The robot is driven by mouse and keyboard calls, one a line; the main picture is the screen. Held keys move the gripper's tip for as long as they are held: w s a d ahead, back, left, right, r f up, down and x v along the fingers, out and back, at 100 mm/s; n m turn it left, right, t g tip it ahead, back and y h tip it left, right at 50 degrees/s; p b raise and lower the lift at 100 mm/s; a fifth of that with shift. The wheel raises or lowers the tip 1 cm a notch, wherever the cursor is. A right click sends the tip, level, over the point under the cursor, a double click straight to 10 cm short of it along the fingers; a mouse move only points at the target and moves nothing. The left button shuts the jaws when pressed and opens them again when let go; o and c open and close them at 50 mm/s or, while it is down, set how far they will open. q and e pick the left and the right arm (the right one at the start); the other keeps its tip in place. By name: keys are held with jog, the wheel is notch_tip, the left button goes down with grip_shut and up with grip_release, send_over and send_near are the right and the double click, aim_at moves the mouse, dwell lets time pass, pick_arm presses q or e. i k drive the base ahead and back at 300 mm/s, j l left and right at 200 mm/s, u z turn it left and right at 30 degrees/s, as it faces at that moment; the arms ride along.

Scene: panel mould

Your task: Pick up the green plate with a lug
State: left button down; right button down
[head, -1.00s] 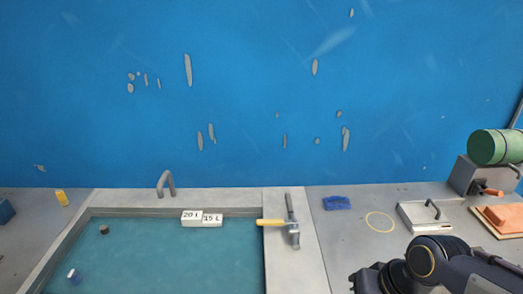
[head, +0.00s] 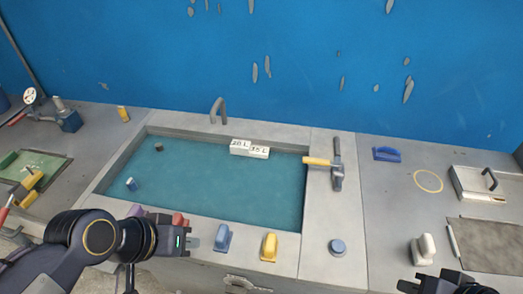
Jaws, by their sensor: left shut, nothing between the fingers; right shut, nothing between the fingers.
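A green plate (head: 45,166) lies in a dark-edged recess at the far left in the head view. A yellow part (head: 28,182) sits at its front edge; I cannot tell whether that is a lug or a separate tool. A smaller green piece (head: 8,159) shows at the picture's left edge. My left gripper (head: 194,243) is shut and empty, at the basin's front edge, well to the right of the green plate. My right gripper (head: 440,286) is shut and empty at the bottom right, partly cut off by the picture edge.
A water-filled basin (head: 130,134) takes up the middle, with a hammer (head: 337,165) on its right rim. A blue-grey handle (head: 222,238) and a yellow one (head: 269,247) stand in front. Grey bench between plate and basin is fairly clear.

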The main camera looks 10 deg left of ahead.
aim_at(13, 165)
jog(key=k, duration=0.45)
jog(key=k+u, duration=0.15)
jog(key=u, duration=1.5)
jog(key=i+l+u, duration=0.2)
jog(key=i+u, duration=0.2)
jog(key=i, duration=0.25)
jog(key=i+j+z, duration=0.15)
jog(key=z, duration=0.3)
jog(key=i+j+z, duration=0.15)
jog(key=z, duration=0.25)
jog(key=i+j+z, duration=0.15)
jog(key=j, duration=0.35)
jog(key=i+j+z, duration=0.15)
jog(key=j, duration=0.35)
jog(key=i+j+z, duration=0.15)
jog(key=j, duration=0.35)
jog(key=i+j+z, duration=0.15)
jog(key=j, duration=0.4)
jog(key=i+j, duration=0.1)
jog(key=j, duration=0.45)
jog(key=i+j, duration=0.1)
jog(key=j, duration=0.45)
jog(key=i+j, duration=0.1)
jog(key=j, duration=1)
jog(key=i+j+z, duration=0.1)
jog(key=j, duration=0.45)
jog(key=i, duration=0.05)
